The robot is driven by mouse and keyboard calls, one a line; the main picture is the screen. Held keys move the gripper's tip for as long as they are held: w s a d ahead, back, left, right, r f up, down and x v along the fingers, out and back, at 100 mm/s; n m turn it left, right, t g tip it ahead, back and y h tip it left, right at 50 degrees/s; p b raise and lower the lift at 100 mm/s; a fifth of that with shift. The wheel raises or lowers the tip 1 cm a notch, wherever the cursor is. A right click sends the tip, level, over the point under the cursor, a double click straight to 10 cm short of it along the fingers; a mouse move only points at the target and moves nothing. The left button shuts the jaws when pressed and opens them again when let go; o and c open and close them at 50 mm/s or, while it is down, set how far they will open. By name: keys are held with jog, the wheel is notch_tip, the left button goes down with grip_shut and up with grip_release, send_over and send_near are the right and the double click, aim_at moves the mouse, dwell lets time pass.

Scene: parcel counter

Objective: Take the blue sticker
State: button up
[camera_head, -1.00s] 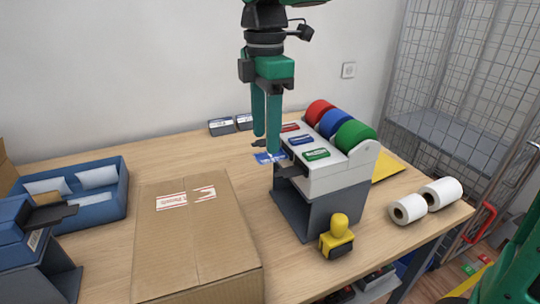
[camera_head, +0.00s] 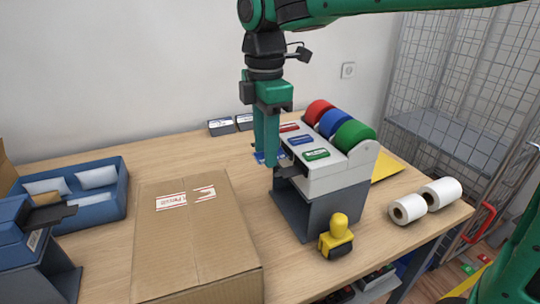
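The blue sticker (camera_head: 259,155) sticks out at the left, front side of the grey label dispenser (camera_head: 335,176), in line with its blue label button (camera_head: 300,141). It is partly hidden behind my fingers. My gripper (camera_head: 266,160) points straight down, with its two green fingertips at the sticker. I cannot tell whether the fingers are closed on the sticker or only in front of it.
A closed cardboard box (camera_head: 200,244) lies left of the dispenser. A yellow-handled stamp (camera_head: 336,236) stands in front of it, with white rolls (camera_head: 408,208) to the right. A blue tray (camera_head: 97,204) with envelopes is at the left. Dark stamp pads (camera_head: 221,127) lie by the wall.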

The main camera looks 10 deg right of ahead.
dwell(0.4)
jog(key=shift+s+a+r, duration=0.1)
jog(key=shift+a+r, duration=0.2)
jog(key=shift+r, duration=0.45)
jog(key=shift+s+a+r, duration=0.1)
jog(key=shift+a+r, duration=0.15)
jog(key=shift+r, duration=0.5)
notch_tip(320, 180, up, 9)
jog(key=d, duration=0.1)
jog(key=shift+w, duration=0.2)
jog(key=shift+d, duration=0.1)
